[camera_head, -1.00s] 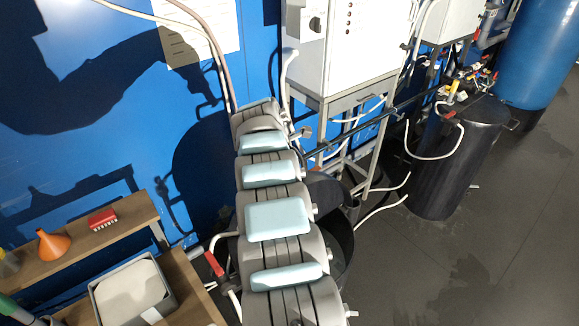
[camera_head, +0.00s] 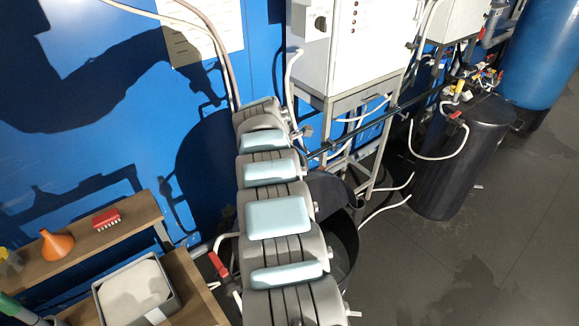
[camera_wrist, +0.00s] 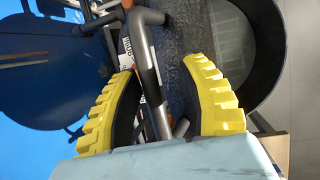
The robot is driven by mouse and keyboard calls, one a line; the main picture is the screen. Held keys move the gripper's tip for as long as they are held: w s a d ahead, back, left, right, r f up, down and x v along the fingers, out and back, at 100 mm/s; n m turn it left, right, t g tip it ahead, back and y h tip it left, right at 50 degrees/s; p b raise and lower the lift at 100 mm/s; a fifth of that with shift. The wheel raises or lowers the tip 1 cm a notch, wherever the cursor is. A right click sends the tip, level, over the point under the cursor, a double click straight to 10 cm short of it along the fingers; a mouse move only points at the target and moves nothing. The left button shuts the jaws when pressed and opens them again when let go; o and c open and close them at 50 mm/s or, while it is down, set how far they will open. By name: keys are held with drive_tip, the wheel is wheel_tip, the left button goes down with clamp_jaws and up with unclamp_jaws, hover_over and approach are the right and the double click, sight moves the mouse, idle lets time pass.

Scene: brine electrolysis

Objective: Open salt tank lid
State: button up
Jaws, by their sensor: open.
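A black round tank (camera_head: 348,238) stands behind my arm in the head view, with its dark inside partly showing; the arm covers much of it. A dark curved piece (camera_head: 328,188) rises at its far side and may be the lid, but I cannot tell for sure. In the wrist view, a dark round rim (camera_wrist: 268,60) curves around a grey inside at the upper right. My gripper (camera_wrist: 165,85) is open, its two yellow ribbed fingers apart. A grey bar (camera_wrist: 143,60) runs between them; I cannot tell whether it touches either finger. The head view hides my gripper.
A wooden shelf (camera_head: 85,238) at the left holds an orange funnel (camera_head: 57,244) and a red block (camera_head: 106,218). White control cabinets (camera_head: 350,45) stand behind. Another black tank (camera_head: 460,155) with hoses stands at the right. The floor (camera_head: 500,260) at the right is clear.

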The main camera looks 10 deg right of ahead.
drive_tip(key=shift+r, duration=0.15)
drive_tip(key=shift+s+r, duration=0.1)
drive_tip(key=shift+r, duration=0.35)
drive_tip(key=shift+v, duration=1.65)
drive_tip(key=shift+s+a+r, duration=0.1)
drive_tip(key=shift+s+r, duration=0.1)
drive_tip(key=shift+r, duration=0.35)
drive_tip(key=v, duration=0.6)
drive_tip(key=shift+s+a, duration=0.15)
drive_tip(key=shift+a, duration=0.15)
drive_tip(key=shift+r, duration=0.15)
